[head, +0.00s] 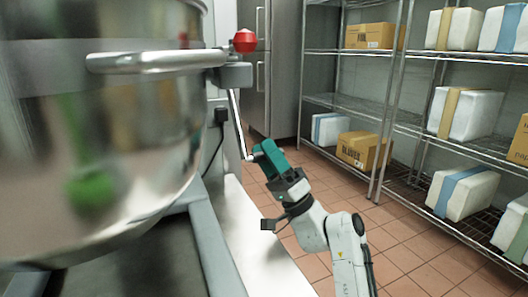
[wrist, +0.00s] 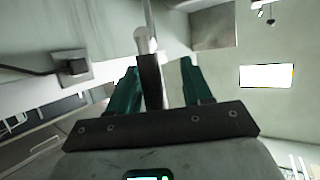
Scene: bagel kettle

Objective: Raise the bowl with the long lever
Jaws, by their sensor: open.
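The large steel bowl (head: 110,140) fills the left of the head view. The long lever (head: 236,115) is a thin metal rod hanging steeply from a bracket beside the bowl, its lower end close to my gripper (head: 256,153). My gripper has teal fingers and is open. I cannot tell whether either finger touches the lever.
A red knob (head: 244,41) sits above the lever, near the bowl's steel handle (head: 155,62). A pale counter (head: 245,225) lies below. Wire shelves (head: 360,105) with boxes stand at the right. Tiled floor (head: 400,245) is open between them. A wall socket and cord (wrist: 72,70) show.

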